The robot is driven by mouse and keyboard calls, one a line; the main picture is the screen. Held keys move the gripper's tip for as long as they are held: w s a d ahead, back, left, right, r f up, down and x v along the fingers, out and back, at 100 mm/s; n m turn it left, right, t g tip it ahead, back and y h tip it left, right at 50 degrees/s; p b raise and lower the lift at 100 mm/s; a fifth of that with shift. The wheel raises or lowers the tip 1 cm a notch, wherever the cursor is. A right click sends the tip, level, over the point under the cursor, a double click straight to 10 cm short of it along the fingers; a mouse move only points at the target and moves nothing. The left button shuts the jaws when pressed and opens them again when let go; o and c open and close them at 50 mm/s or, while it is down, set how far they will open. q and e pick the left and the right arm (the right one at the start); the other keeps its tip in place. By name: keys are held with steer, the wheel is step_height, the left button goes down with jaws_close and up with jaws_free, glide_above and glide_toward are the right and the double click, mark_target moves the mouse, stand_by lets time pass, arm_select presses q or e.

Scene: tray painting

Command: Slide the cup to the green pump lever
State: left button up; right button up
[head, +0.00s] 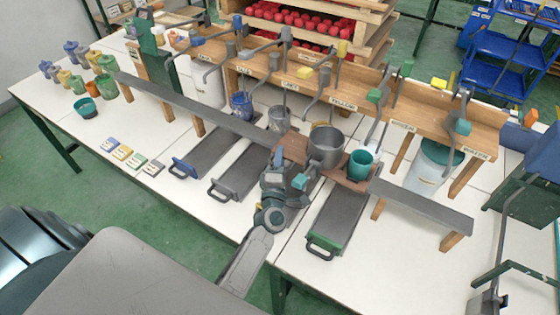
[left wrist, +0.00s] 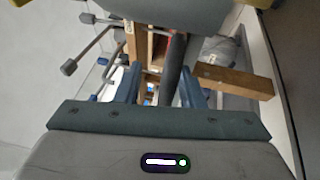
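A grey metal cup (head: 326,150) stands upright on a brown section of the long grey rail. A smaller teal cup (head: 361,164) stands just right of it. Which cup the task means cannot be told. Green-ended levers (head: 374,96) rise behind the rail, by a small label that seems to read GREEN (head: 402,125). My left gripper (head: 288,172) is left of the grey cup, low beside the rail. In the left wrist view its two blue fingers (left wrist: 160,88) are apart, with a dark bar (left wrist: 175,68) showing between them; contact cannot be told. My right gripper is not seen.
Black trays with handles lie before the rail, one (head: 340,222) with a green front. A wooden rack (head: 440,110) carries more levers behind. Coloured pots (head: 105,85), a teal bowl (head: 85,107) and small cards (head: 122,152) are at left. White table surface is free at front right.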

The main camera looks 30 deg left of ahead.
arm_select(q)
steer(key=shift+f, duration=0.2)
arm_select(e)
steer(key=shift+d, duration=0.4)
